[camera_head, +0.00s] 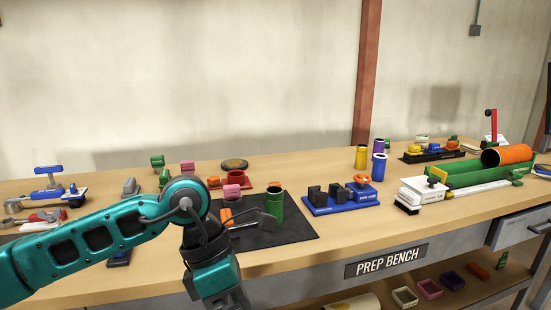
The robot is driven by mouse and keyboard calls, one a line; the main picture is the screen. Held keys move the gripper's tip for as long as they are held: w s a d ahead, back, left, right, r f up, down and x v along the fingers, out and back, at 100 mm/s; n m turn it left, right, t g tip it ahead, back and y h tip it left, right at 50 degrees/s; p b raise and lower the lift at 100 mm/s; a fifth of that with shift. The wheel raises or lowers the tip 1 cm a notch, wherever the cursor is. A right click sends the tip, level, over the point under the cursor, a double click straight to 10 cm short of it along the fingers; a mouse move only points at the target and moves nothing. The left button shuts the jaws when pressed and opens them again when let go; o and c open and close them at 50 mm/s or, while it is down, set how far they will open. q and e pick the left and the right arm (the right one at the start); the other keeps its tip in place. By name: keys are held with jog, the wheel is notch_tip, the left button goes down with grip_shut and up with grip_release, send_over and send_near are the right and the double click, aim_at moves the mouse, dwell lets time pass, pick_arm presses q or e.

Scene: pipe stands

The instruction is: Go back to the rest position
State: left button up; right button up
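My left arm comes in from the left as a teal arm. Its wrist bends down in front of the bench, and my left gripper (234,300) hangs at the bottom edge of the view, partly cut off. Its fingertips do not show clearly, so I cannot tell whether it is open or shut. No held thing shows at it. My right gripper is not in view.
The wooden bench (300,248) runs across the view. A black mat (285,232) bears a green cylinder (274,203). A blue stand (341,203) lies to its right. Further right are white blocks (424,190) and an orange pipe (508,155) on green supports. Small bins (405,297) sit below.

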pick_arm(q)
jog(key=s+d+r+n+g+h, duration=0.1)
jog(key=s+d+r+n+h, duration=0.1)
jog(key=d+r+n+h, duration=0.45)
jog(key=s+d+r+n+h, duration=0.1)
jog(key=s+d+n+h, duration=0.3)
jog(key=h, duration=0.5)
jog(key=w+a+f+n+t+y+p, duration=0.1)
jog(key=w+a+f+n+t, duration=0.3)
jog(key=n+t, duration=0.55)
jog(key=w+a+f+n+t+y, duration=0.1)
jog(key=w+a+n+t+y, duration=0.3)
jog(key=n+t, duration=0.6)
jog(key=w+a+f+n+t+y, duration=0.1)
jog(key=a+f+n+y, duration=0.5)
jog(key=f+n, duration=0.4)
jog(key=s+a+f+n+g+y, duration=0.3)
jog(key=s+f, duration=0.3)
jog(key=f, duration=0.2)
jog(key=s+a+f+n+g+y, duration=0.3)
jog(key=s+a+f+n, duration=0.2)
jog(key=f, duration=0.4)
jog(key=shift+s+a+y+p, duration=0.3)
jog(key=shift+s+a+y, duration=0.1)
jog(key=shift+a, duration=0.35)
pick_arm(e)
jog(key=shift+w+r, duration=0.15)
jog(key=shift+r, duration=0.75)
